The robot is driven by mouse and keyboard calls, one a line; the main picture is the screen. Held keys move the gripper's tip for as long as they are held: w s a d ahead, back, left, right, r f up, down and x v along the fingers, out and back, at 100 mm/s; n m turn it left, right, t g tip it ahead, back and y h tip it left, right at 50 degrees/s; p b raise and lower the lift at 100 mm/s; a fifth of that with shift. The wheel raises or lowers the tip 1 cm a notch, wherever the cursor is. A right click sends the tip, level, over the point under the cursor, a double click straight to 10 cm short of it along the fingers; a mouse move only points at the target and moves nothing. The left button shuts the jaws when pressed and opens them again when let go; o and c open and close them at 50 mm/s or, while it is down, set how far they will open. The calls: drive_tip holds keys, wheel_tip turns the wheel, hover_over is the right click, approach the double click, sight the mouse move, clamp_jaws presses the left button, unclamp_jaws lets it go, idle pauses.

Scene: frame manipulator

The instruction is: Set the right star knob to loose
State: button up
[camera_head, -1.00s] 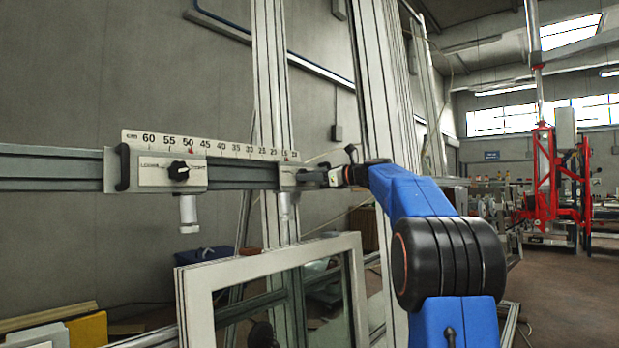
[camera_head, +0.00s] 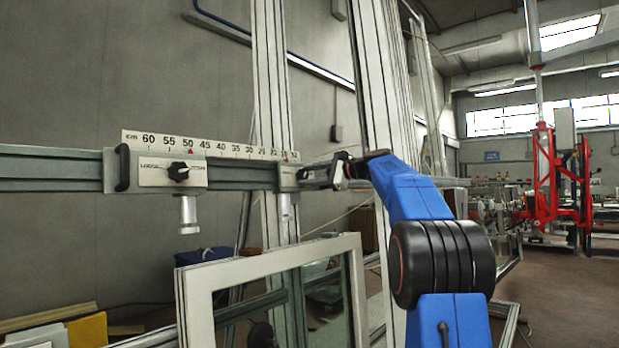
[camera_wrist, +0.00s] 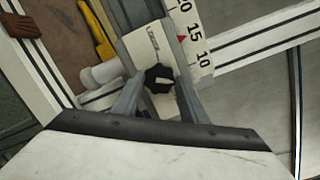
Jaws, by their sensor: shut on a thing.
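The right star knob (camera_wrist: 158,78) is black with several lobes and a pale bar mark. It sits on the right carriage (camera_wrist: 136,44), whose label is too small to read in full. My gripper (camera_wrist: 159,88) is shut on this knob, one finger at each side. In the head view my gripper (camera_head: 318,176) reaches the right carriage (camera_head: 287,181) from the right and hides its knob. The left star knob (camera_head: 178,171) is on the left carriage (camera_head: 153,171), apart from my gripper.
The scale (camera_head: 215,146) runs along the rail (camera_head: 50,168); a red mark sits near 15 in the wrist view. A white window frame (camera_head: 270,262) stands below the rail. Clamp posts (camera_head: 188,213) hang under the carriages. Tall aluminium uprights (camera_head: 270,80) stand behind.

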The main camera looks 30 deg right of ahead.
drive_tip(key=n, duration=0.5)
drive_tip(key=shift+r+g+h, duration=0.1)
drive_tip(key=shift+g+h, duration=0.2)
drive_tip(key=n, duration=0.5)
drive_tip(key=shift+a+h, duration=0.1)
drive_tip(key=shift+h, duration=0.2)
drive_tip(key=n+h, duration=0.1)
drive_tip(key=n, duration=0.4)
drive_tip(key=shift+a, duration=0.1)
drive_tip(key=shift+s+n+h, duration=0.1)
drive_tip(key=shift+n+h, duration=0.4)
drive_tip(key=shift+n, duration=1.5)
drive_tip(key=o, duration=1)
drive_tip(key=shift+o, duration=0.2)
drive_tip(key=v, duration=1.7)
drive_tip(key=shift+s, duration=0.2)
